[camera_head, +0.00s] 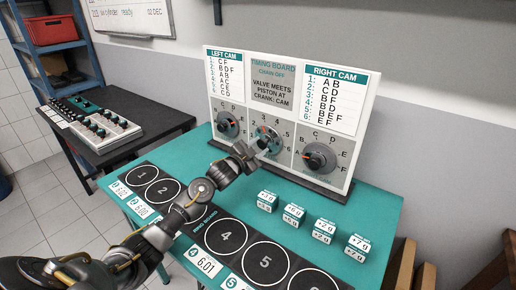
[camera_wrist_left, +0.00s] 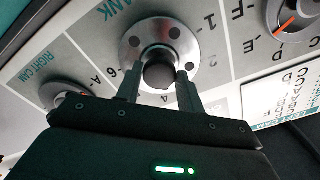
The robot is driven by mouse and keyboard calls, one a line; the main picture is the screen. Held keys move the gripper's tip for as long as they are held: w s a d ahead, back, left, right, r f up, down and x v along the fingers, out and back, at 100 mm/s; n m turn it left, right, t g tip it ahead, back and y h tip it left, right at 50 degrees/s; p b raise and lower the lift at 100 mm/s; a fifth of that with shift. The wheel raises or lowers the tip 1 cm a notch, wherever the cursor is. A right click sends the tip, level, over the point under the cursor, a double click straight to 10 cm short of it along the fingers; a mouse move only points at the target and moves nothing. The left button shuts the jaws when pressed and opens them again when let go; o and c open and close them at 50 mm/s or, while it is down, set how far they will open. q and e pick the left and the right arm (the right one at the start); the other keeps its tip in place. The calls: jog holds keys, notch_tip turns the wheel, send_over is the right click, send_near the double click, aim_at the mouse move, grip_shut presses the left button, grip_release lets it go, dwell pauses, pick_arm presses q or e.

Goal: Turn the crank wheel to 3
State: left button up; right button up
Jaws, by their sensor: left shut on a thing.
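The crank wheel (camera_head: 272,136) is a round grey metal disc in the middle of the upright timing board (camera_head: 274,83), with numbers around it. It also shows in the wrist view (camera_wrist_left: 187,50), with holes in its face and a dark round knob (camera_wrist_left: 159,75). My left gripper (camera_head: 260,145) reaches the wheel from the front left. In the wrist view its two fingers (camera_wrist_left: 159,88) stand on either side of the knob and are shut on it. The gripper hides part of the wheel in the head view; I cannot tell which number it points to. My right gripper is out of view.
The left cam dial (camera_head: 228,125) and right cam dial (camera_head: 319,158) flank the wheel. Several small labelled blocks (camera_head: 293,213) stand on the teal table (camera_head: 372,205) before the board. Circled pads (camera_head: 227,236) line the front. A dark side table (camera_head: 150,108) holds a control panel.

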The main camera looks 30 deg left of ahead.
pick_arm(q)
jog(key=o, duration=1)
jog(key=shift+s, duration=0.1)
jog(key=s+a+b, duration=0.1)
jog(key=s, duration=0.9)
jog(key=shift+s+a+b, duration=0.25)
jog(key=shift+a+b, duration=0.05)
jog(key=shift+b, duration=0.1)
